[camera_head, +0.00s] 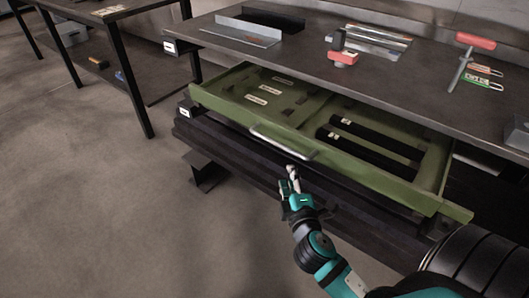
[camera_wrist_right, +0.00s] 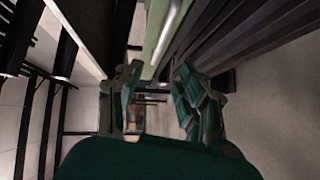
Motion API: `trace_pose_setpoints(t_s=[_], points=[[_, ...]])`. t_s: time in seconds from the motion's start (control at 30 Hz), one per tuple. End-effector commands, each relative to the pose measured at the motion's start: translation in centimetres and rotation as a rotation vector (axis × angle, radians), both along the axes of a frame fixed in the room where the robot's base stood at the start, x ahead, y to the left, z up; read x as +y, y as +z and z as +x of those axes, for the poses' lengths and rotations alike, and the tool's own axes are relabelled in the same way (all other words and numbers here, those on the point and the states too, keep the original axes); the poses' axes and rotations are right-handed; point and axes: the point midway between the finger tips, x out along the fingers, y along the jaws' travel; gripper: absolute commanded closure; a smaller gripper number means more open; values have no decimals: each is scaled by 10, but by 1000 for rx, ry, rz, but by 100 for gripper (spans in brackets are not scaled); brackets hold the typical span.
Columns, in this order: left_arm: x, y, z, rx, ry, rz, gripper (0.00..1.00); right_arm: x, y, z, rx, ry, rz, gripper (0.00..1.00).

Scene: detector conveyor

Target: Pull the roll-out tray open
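The roll-out tray (camera_head: 225,103) is a green drawer under the workbench top. It stands partly pulled out, with its inside showing. Its silver bar handle (camera_head: 283,143) runs along the front face, and in the right wrist view the handle (camera_wrist_right: 172,25) shows at the top. My right gripper (camera_head: 291,180) is just in front of and below the handle's right part and appears apart from it. In the right wrist view its two fingers (camera_wrist_right: 160,98) stand apart with nothing visible between them. My left gripper is not in view.
On the workbench top (camera_head: 300,55) lie a grey bracket (camera_head: 245,32), a red clamp-like tool (camera_head: 342,56) and a red-handled tool (camera_head: 475,41). A dark beam (camera_head: 230,148) runs below the tray. Another bench (camera_head: 97,10) stands at left. The floor in front is clear.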

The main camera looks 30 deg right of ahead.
Motion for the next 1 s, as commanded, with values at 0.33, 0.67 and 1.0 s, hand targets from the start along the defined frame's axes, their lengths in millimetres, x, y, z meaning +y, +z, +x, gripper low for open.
trace_pose_setpoints(t_s=[0.33, 0.67, 1.0], points=[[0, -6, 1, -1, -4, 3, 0, -26, -10, 65, -1, 0, 1, 62], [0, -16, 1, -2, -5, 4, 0, -51, -20, 127, 0, 1, 3, 62], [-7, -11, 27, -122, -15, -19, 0, -61, -24, 152, 2, 1, 5, 62]])
